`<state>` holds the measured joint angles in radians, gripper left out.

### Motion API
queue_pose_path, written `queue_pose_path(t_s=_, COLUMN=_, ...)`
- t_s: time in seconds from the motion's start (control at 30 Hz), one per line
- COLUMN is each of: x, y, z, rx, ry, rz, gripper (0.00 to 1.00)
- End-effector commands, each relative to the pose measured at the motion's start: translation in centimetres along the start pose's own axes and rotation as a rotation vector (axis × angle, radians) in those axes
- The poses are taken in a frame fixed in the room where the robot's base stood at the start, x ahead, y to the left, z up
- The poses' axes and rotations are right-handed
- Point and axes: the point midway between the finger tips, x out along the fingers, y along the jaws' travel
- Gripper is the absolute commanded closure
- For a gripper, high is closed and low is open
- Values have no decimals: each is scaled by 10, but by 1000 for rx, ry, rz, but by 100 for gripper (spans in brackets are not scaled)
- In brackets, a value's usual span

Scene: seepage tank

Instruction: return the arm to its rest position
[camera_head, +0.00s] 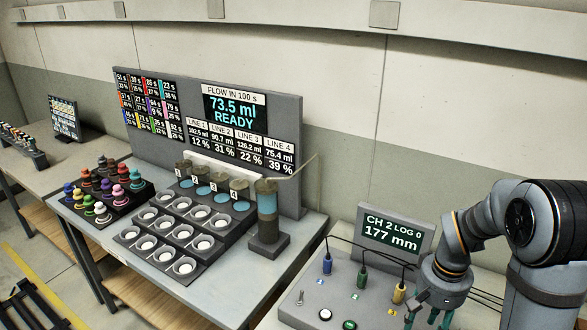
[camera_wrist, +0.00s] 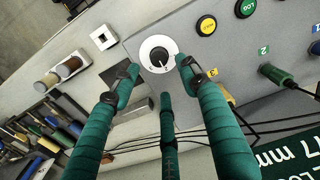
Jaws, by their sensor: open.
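My gripper (camera_head: 430,318) hangs at the lower right of the head view, with its teal fingers pointing down by the right end of the grey control box (camera_head: 345,280). The lowest part of the fingers is cut off by the frame edge. In the wrist view my gripper (camera_wrist: 158,75) is open, with its teal fingers spread and nothing between them. A white round dial (camera_wrist: 157,47) with a dark pointer shows just beyond the fingertips; I cannot tell whether they touch it. My bent arm fills the right side of the head view.
Cables run from the blue (camera_head: 327,263), green (camera_head: 363,276) and yellow (camera_head: 399,291) plugs near my gripper. A display (camera_head: 392,236) reading "CH 2 LOG 0 177 mm" stands behind. A bench with a cup tray (camera_head: 172,243) and cylinder (camera_head: 267,215) is at left.

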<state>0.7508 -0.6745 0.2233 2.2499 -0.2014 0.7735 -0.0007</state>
Motion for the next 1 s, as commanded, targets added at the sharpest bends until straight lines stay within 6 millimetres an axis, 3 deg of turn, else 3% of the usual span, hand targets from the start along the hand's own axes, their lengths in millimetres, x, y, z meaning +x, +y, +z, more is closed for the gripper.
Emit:
queue_pose_path(t_s=0.2, x=-49, y=-1, z=-2, rx=0, ry=9, rz=-2, gripper=56)
queue_pose_path(t_s=0.77, x=80, y=1, z=4, rx=0, ry=-12, rz=2, gripper=56)
queue_pose_path(t_s=1.0, x=72, y=1, z=2, rx=293, ry=-4, rz=1, gripper=56)
